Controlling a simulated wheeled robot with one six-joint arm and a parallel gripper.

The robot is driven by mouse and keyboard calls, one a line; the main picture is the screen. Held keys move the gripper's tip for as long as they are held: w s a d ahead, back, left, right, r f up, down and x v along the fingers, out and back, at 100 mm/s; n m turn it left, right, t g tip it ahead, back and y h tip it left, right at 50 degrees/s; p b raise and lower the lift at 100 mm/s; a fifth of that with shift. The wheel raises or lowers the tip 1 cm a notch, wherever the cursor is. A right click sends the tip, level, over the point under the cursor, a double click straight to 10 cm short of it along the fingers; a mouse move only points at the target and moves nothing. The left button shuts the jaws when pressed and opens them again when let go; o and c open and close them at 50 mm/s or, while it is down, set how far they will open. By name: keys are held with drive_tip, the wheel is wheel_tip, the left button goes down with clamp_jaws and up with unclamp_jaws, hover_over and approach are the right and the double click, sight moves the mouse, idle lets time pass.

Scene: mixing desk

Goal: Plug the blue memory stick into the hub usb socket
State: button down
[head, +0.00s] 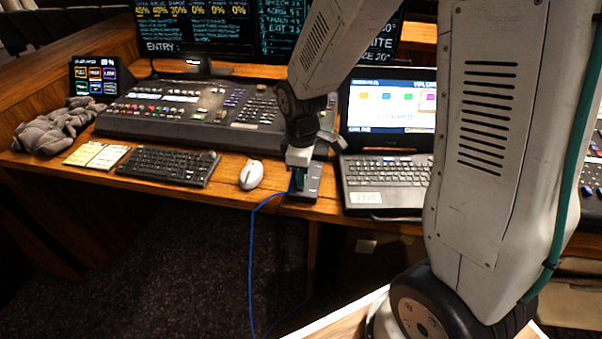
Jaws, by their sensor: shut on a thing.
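My gripper (299,184) points down over the front edge of the desk, just right of the mouse. It is shut on the blue memory stick (292,184), of which only a small blue sliver shows between and beside the fingers. The hub (312,180) is a flat dark grey box on the desk, directly below and behind my gripper. My gripper covers part of the hub, and its usb socket cannot be made out. I cannot tell whether the stick touches the hub.
A white mouse (251,175) and a black keyboard (168,166) lie to the left. An open laptop (386,172) stands close on the right. The mixing desk (190,110) is behind. A blue cable (251,250) hangs over the front edge of the desk (225,191).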

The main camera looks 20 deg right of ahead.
drive_tip(key=shift+f, duration=0.4)
drive_tip(key=c, duration=1.5)
unclamp_jaws()
wheel_tip(320, 180, up, 8)
drive_tip(key=shift+f, duration=0.1)
drive_tip(key=shift+s+m, duration=0.25)
drive_tip(key=shift+m, duration=0.25)
drive_tip(key=s+d+r+m, duration=0.1)
drive_tip(key=s+r+m, duration=0.4)
drive_tip(key=s, duration=0.5)
drive_tip(key=s+d+r+m+t, duration=0.1)
drive_tip(key=s+r+m, duration=0.3)
drive_tip(key=s+r, duration=0.4)
drive_tip(key=s, duration=0.3)
drive_tip(key=shift+s+d+m, duration=0.15)
drive_tip(key=shift+d+m, duration=0.15)
drive_tip(key=shift+m, duration=0.1)
